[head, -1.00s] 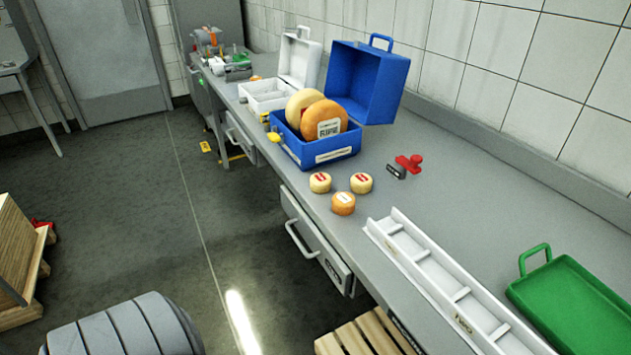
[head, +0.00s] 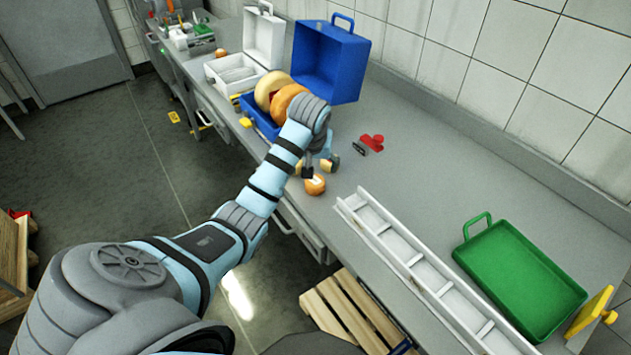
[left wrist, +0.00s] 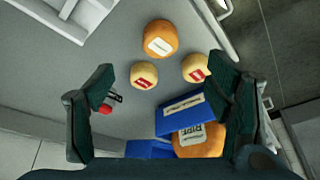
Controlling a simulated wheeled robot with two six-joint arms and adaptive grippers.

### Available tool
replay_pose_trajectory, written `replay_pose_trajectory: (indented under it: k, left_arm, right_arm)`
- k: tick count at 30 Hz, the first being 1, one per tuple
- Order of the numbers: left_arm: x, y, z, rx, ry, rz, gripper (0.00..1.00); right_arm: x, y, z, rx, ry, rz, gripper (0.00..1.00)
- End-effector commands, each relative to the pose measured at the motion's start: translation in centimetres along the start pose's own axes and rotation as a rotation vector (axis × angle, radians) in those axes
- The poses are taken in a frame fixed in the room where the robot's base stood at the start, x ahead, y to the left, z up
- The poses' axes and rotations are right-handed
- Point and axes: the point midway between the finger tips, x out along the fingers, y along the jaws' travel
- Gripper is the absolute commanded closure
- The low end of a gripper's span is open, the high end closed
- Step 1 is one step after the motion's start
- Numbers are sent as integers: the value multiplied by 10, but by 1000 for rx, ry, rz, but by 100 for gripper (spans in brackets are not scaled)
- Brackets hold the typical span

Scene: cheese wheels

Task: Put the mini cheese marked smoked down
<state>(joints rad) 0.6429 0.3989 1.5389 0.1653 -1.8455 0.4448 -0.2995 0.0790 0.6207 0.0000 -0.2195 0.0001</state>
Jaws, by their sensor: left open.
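Three mini cheeses stand on the grey counter. An orange one with a white label (head: 315,184) shows beside my left gripper; it also shows in the left wrist view (left wrist: 160,38). Two pale ones with red labels, one (left wrist: 144,75) and another (left wrist: 194,69), show in the left wrist view; my gripper partly hides them in the head view. The label words are too small to read, so I cannot tell which says smoked. My left gripper (head: 318,167) is open and empty above the cheeses; its spread fingers (left wrist: 165,85) frame the pale ones. My right gripper is out of view.
A blue case (head: 340,60) with large cheese wheels (head: 290,98) stands behind my gripper. A red stamp (head: 372,141) lies to the right. A white divided rack (head: 365,222) and green tray (head: 520,275) lie nearer. Bare counter extends along the wall.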

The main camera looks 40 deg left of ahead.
Motion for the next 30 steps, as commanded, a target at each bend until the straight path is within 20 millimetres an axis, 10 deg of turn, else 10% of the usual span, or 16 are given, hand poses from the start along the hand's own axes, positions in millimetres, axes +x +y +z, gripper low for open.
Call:
replay_pose_trajectory:
  k: [22,30]
  left_arm:
    - [128,1,-5,-44,-3,3,27]
    - [135,0,-6,-44,-1,3,27]
  right_arm:
    - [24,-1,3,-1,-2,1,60]
    - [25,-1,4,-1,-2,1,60]
